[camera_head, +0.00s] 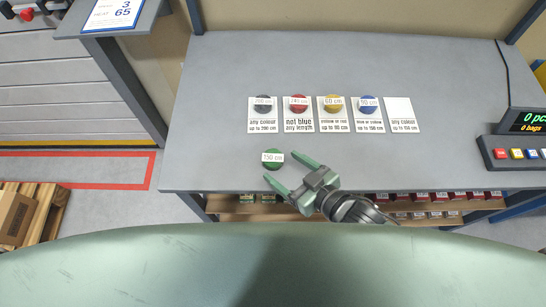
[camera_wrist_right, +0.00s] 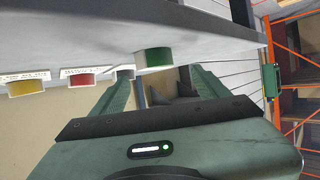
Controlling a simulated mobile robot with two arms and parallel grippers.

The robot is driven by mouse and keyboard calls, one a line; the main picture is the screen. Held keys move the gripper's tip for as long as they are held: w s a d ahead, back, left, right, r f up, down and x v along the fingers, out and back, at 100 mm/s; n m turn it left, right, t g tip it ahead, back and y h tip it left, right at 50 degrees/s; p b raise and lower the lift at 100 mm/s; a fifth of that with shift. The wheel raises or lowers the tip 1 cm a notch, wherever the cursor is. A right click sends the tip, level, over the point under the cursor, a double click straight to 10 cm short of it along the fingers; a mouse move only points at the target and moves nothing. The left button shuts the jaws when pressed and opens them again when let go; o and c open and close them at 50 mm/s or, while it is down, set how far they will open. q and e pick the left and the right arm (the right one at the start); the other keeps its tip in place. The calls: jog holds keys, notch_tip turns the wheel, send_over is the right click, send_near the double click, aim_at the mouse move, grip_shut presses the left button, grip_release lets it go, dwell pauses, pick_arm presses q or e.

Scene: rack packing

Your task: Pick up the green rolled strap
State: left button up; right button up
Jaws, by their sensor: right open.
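The green rolled strap (camera_head: 272,159) carries a white label reading 150 cm and lies on the grey table near its front edge. It also shows in the right wrist view (camera_wrist_right: 155,58), beyond my fingers. My right gripper (camera_head: 285,171) is open, its two green fingers pointing at the strap from the lower right. The fingertips are close to the strap; I cannot tell whether they touch it. My left gripper is in neither view.
On the table (camera_head: 220,120) a row of white cards holds a dark strap (camera_head: 263,104), a red strap (camera_head: 298,104), a yellow strap (camera_head: 333,104) and a blue strap (camera_head: 368,104). The rightmost card (camera_head: 401,115) is bare. A display and button panel (camera_head: 520,152) stand at the right.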

aim_at(272, 157)
jog(key=x, duration=0.3)
jog(key=p+x, duration=0.1)
jog(key=x, duration=0.2)
jog(key=shift+w+d+f, duration=0.15)
jog(key=shift+w+f, duration=0.1)
jog(key=c, duration=1.5)
jog(key=shift+o, duration=0.2)
jog(key=shift+r, duration=0.1)
